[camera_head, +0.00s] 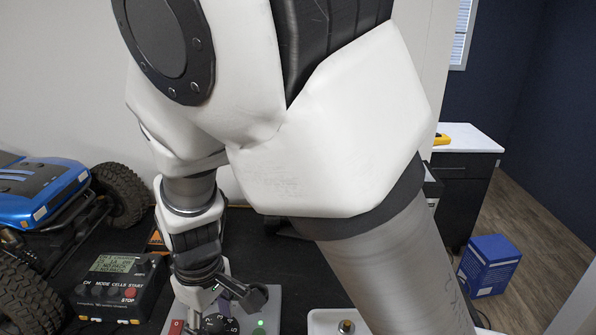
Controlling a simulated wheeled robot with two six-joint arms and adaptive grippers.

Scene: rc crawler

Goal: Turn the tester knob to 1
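A grey tester panel (272,305) lies at the bottom edge of the head view, partly cut off. It carries a black knob (217,323) with white marks around it, a lit green lamp (259,328) and a red switch (176,327). The knob's setting is too small and too covered to read. My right arm comes in from the lower right, bends high and reaches down at the left. Its gripper (238,292) is just above and behind the knob, with dark fingers pointing down. I cannot tell whether it touches the knob. My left gripper is not in view.
A black charger (118,288) with a screen and buttons stands left of the tester. A blue crawler (40,190) with big tyres is at the far left. A white tray (325,322) lies right of the tester. My arm hides much of the dark bench.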

